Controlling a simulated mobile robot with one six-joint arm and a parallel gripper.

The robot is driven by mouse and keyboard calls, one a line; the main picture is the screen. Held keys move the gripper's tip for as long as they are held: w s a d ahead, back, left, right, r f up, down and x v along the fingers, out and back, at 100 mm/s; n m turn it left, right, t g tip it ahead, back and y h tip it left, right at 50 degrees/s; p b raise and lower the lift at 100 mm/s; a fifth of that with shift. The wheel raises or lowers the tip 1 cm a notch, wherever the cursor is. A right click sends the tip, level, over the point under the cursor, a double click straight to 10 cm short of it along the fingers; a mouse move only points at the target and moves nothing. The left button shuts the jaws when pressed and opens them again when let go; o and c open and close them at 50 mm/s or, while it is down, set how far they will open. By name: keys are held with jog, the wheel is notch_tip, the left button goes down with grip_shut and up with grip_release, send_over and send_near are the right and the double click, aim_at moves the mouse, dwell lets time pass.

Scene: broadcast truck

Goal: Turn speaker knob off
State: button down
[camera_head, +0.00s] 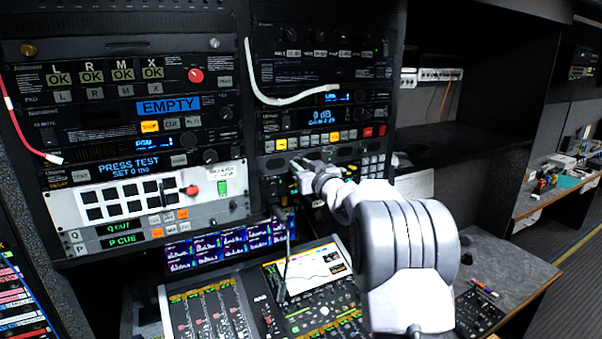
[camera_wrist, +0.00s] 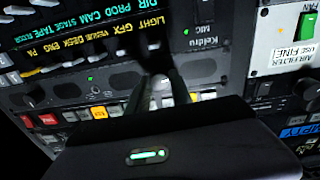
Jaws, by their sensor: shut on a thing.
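My gripper (camera_head: 297,166) reaches the rack panel with the dark speaker grilles (camera_head: 346,153), in the right-hand rack column. The wrist view shows its two dark fingers (camera_wrist: 162,88) closed around a small pale knob (camera_wrist: 161,82), taken to be the speaker knob. The knob sits on the panel below the "Keldru MIC" label, in that rotated view. The fingers hide its sides, so its pointer position cannot be read. In the head view, my gripper and arm hide the knob.
A white cable (camera_head: 285,98) hangs across the rack above. A red cable (camera_head: 25,125) hangs at the left. The mixing console (camera_head: 305,285) and a lit meter strip (camera_head: 225,245) lie below my arm. An open shelf (camera_head: 450,125) is on the right.

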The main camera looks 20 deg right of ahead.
jog(key=shift+n+b, duration=2.15)
jog(key=shift+n, duration=0.95)
jog(key=c, duration=1.1)
grip_release()
jog(key=shift+c, duration=0.2)
jog(key=s+b, duration=0.4)
jog(key=s, duration=1.3)
jog(key=shift+s+d+f, duration=0.15)
jog(key=shift+s, duration=0.05)
